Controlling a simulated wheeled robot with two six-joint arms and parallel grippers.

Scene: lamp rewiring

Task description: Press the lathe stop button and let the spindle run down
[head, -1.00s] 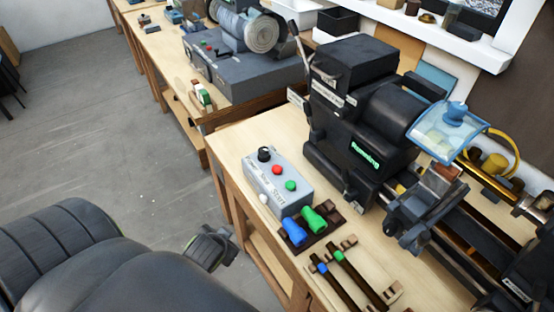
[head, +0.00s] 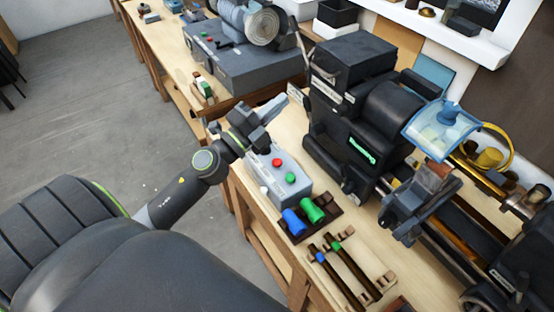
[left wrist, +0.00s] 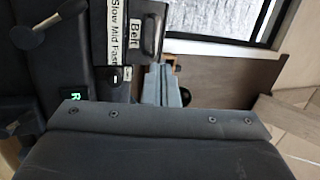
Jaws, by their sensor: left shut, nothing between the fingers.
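The grey control box (head: 292,194) sits on the bench in front of the lathe. Its red button (head: 277,162) and green button (head: 291,177) show on top. My left gripper (head: 274,106) is shut and empty, above the far end of the box; it hides the black knob there. Its tips are apart from the red button. In the left wrist view its grey fingers (left wrist: 163,88) are together. The black lathe (head: 350,100) has a lit green display (head: 362,150), its word too blurred to read now. My right gripper is not in view.
A blue and a green handle (head: 313,210) lie in a dark holder right of the box. Slim tools (head: 345,265) lie on a rack nearer the front. A clear guard (head: 440,130) stands over the lathe bed. Another bench with a grey machine (head: 245,75) is behind.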

